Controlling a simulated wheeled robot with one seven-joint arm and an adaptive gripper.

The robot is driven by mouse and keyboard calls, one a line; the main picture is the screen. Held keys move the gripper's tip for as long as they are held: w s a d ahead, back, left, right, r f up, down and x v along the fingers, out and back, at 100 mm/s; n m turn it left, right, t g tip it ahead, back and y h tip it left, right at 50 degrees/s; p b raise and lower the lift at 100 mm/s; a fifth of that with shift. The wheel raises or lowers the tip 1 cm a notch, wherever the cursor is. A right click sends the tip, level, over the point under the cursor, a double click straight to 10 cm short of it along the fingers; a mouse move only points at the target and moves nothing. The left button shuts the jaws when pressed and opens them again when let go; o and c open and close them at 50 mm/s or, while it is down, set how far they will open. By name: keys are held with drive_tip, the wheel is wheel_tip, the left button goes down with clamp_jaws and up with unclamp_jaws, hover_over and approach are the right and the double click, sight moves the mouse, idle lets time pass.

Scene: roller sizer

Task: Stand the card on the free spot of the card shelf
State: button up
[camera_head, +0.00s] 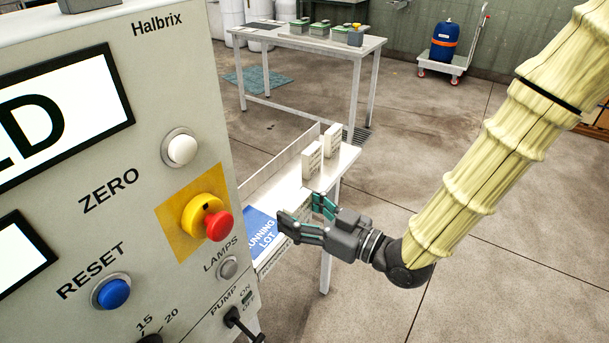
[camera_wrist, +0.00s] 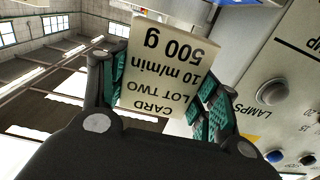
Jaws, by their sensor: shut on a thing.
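My gripper (camera_head: 308,216) is shut on a cream card (camera_wrist: 162,68), held between its green-padded fingers (camera_wrist: 160,95). The card's print reads "CARD LOT TWO, 10 m/min, 500 g" and appears upside down in the wrist view. In the head view I cannot clearly make out the held card at the fingers. The white card shelf (camera_head: 347,160) runs beside the machine, with a low back rail. Two pale cards stand toward its far end, a nearer one (camera_head: 312,160) and a farther one (camera_head: 333,140). A blue "RUNNING LOT" marking (camera_head: 262,232) lies near my fingers, partly hidden by the machine.
The grey machine panel (camera_head: 130,110) fills the left, with a red stop button (camera_head: 218,226) and blue reset button (camera_head: 111,292) facing outward. A table (camera_head: 310,40) with several green-topped items stands behind. A blue drum (camera_head: 445,40) sits on a trolley.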

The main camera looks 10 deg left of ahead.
drive_tip(key=w+a+p, duration=0.1)
drive_tip(key=w+a, duration=0.1)
drive_tip(key=w, duration=0.2)
drive_tip(key=w+a+f+p, duration=0.1)
drive_tip(key=w+a, duration=0.2)
drive_tip(key=w, duration=0.2)
drive_tip(key=w+a+p, duration=0.2)
drive_tip(key=w, duration=0.3)
drive_tip(key=shift+a+f, duration=0.15)
drive_tip(key=shift+f, duration=0.05)
drive_tip(key=shift+s+f+p, duration=0.1)
drive_tip(key=shift+f+p, duration=0.5)
drive_tip(key=shift+f, duration=1.15)
drive_tip(key=shift+f, duration=0.2)
drive_tip(key=o, duration=1)
drive_tip(key=shift+o, duration=0.2)
drive_tip(key=shift+r, duration=0.1)
drive_tip(key=shift+r, duration=0.15)
drive_tip(key=b+v, duration=0.3)
drive_tip(key=v, duration=0.9)
